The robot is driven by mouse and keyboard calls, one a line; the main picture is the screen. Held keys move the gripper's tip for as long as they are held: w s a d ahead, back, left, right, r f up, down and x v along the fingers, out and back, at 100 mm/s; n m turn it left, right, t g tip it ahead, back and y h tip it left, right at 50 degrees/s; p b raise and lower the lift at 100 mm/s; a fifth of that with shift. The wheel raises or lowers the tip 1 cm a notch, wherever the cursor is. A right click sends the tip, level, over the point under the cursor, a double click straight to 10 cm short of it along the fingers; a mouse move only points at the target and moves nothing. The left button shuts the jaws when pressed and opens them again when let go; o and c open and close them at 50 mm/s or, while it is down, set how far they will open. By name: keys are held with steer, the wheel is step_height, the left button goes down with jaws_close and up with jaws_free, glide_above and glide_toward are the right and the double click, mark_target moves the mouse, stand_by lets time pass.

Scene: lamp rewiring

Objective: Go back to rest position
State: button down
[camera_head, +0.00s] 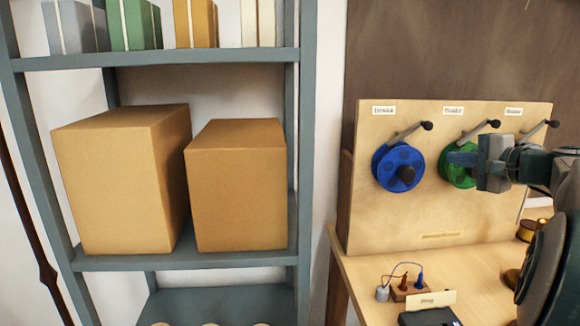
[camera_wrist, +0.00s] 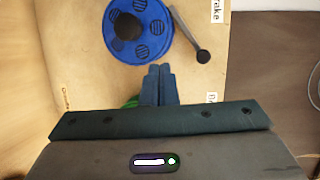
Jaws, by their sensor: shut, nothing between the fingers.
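My gripper (camera_head: 456,159) is at the right in the head view, in front of the green spool (camera_head: 450,172) on the upright wooden board (camera_head: 400,224). Its fingers (camera_wrist: 159,85) are together and empty in the wrist view. They partly hide the green spool, of which only a sliver shows there. I cannot tell whether the fingers touch it. The blue spool (camera_head: 398,167) hangs on the board to the left of my gripper, beneath a black-knobbed crank; it also shows in the wrist view (camera_wrist: 152,47). My arm hides the board's right part.
The wooden table (camera_head: 374,279) holds a small block with red and blue plugs (camera_head: 408,288), a label card (camera_head: 431,299) and a dark box (camera_head: 429,317). A grey shelf (camera_head: 180,262) with two cardboard boxes (camera_head: 118,183) stands at left. Cranks (camera_head: 410,131) stick out from the board.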

steer(key=s+a+f+n+g+p, duration=0.1)
steer(key=s+a+f+n+g, duration=0.2)
steer(key=a, duration=0.4)
steer(key=s+a+f+n+g, duration=0.1)
steer(key=s+a+f+g, duration=0.15)
steer(key=a+f, duration=0.3)
steer(key=s+a+f+n+g+p, duration=0.1)
steer(key=s+a+f+g, duration=0.1)
steer(key=s+a+f, duration=0.35)
steer(key=s+a+f+n+g+h+p, duration=0.1)
steer(key=s+a+f+n+g+h, duration=0.1)
steer(key=s, duration=0.5)
steer(key=s+a+f+n+g+h+p, duration=0.1)
steer(key=s+a+f+n+g+h, duration=0.1)
steer(key=s+a+f+n+h, duration=0.2)
steer(key=shift+s+a+f+n, duration=0.15)
steer(key=shift+s+f+n, duration=1.25)
steer(key=shift+s, duration=0.65)
steer(key=shift+f, duration=0.15)
